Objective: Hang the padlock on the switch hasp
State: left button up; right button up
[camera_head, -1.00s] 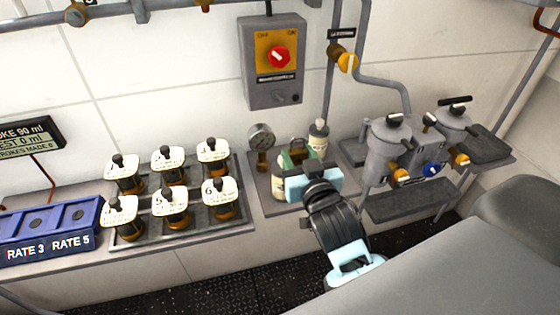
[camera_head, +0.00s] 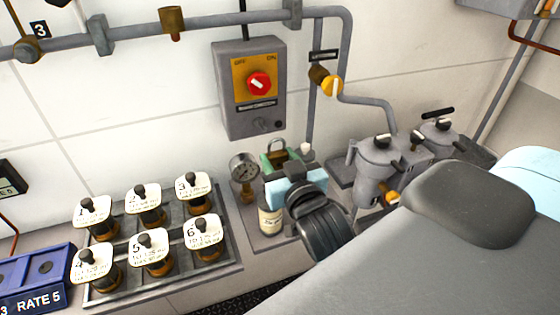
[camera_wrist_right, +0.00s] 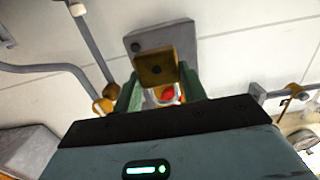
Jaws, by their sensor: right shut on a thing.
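The brass padlock (camera_head: 278,153) is held between the green fingers of my right gripper (camera_head: 280,159). Its shackle points up in the head view. In the right wrist view the padlock's brass body (camera_wrist_right: 155,68) shows between the fingers, with part of its shackle below. The grey switch box (camera_head: 235,119) is on the wall, with a yellow plate and a red knob (camera_head: 259,83). A small hasp (camera_head: 260,122) is low on its front, hard to make out. The padlock appears just below the box in the head view, apart from the hasp. My left gripper is out of view.
A pressure gauge (camera_head: 244,168) and a cream bottle (camera_head: 269,220) stand beside my right gripper. Pipes with a yellow valve (camera_head: 331,85) run right of the box.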

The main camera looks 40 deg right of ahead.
jog(key=shift+f+x, duration=0.15)
jog(key=shift+x, duration=1.35)
jog(key=shift+f+x, duration=0.15)
jog(key=shift+x, duration=1.4)
jog(key=shift+f+x, duration=0.2)
jog(key=shift+x, duration=1.3)
jog(key=shift+f, duration=0.1)
jog(key=shift+w+f, duration=0.1)
jog(key=o, duration=1.1)
